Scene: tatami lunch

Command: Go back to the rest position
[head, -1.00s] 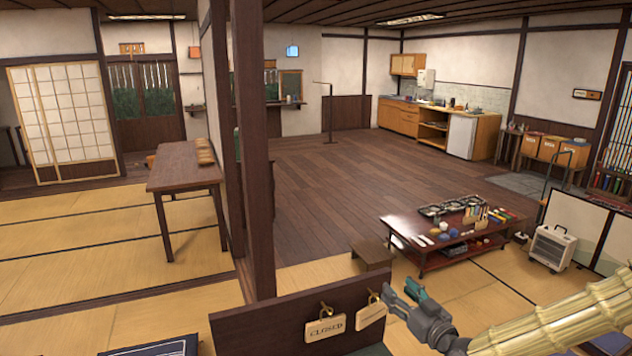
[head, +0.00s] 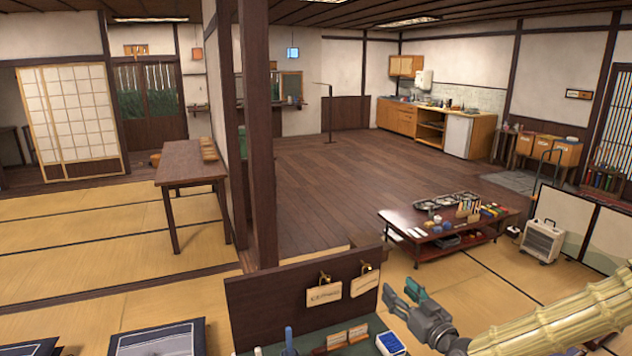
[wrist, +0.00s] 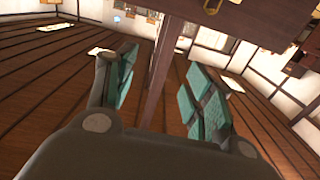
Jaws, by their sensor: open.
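My gripper (head: 400,296) is at the lower right of the head view, with its grey body and teal finger pads. It is open and empty, held in the air to the right of the dark wooden board (head: 300,290). In the wrist view my gripper (wrist: 160,92) shows its two teal-padded fingers spread apart, with nothing between them. Two wooden tags hang on hooks on the board: a left tag (head: 323,296) and a right tag (head: 364,285). Both hang apart from my gripper.
A counter below the board holds a blue-and-white box (head: 391,343) and a blue upright item (head: 289,340). A low table (head: 425,240) with many small items stands behind my gripper. A dark post (head: 262,150) rises left of centre. The wooden floor (head: 335,180) beyond is clear.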

